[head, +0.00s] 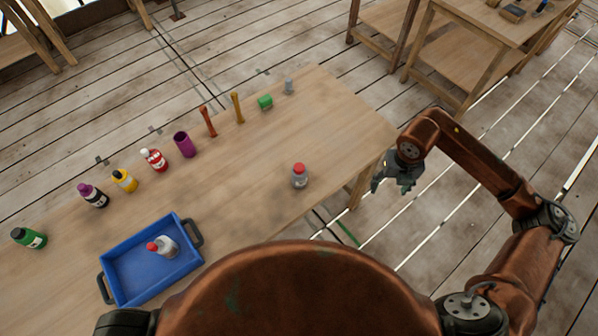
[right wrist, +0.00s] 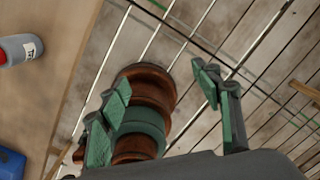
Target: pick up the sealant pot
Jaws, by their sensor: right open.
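A grey pot with a red cap (head: 300,176) stands upright on the wooden table, near its right end. A similar red-capped grey pot (head: 163,246) is in the blue tray (head: 111,277). I cannot read which is the sealant pot. My right gripper (head: 388,180) is open and empty, off the table's right edge, apart from the nearer pot. In the right wrist view the gripper (right wrist: 163,82) shows spread green fingers over the floor. A grey pot with a partly cut-off label (right wrist: 22,48) shows at that view's left edge. My left gripper is not in view.
Along the table's far side stand green (head: 29,237), purple-capped (head: 93,195), yellow (head: 124,180) and red (head: 154,160) bottles, a purple cup (head: 184,144), two upright tools, a green item (head: 265,102) and a small grey item (head: 289,86). The table around the right pot is clear.

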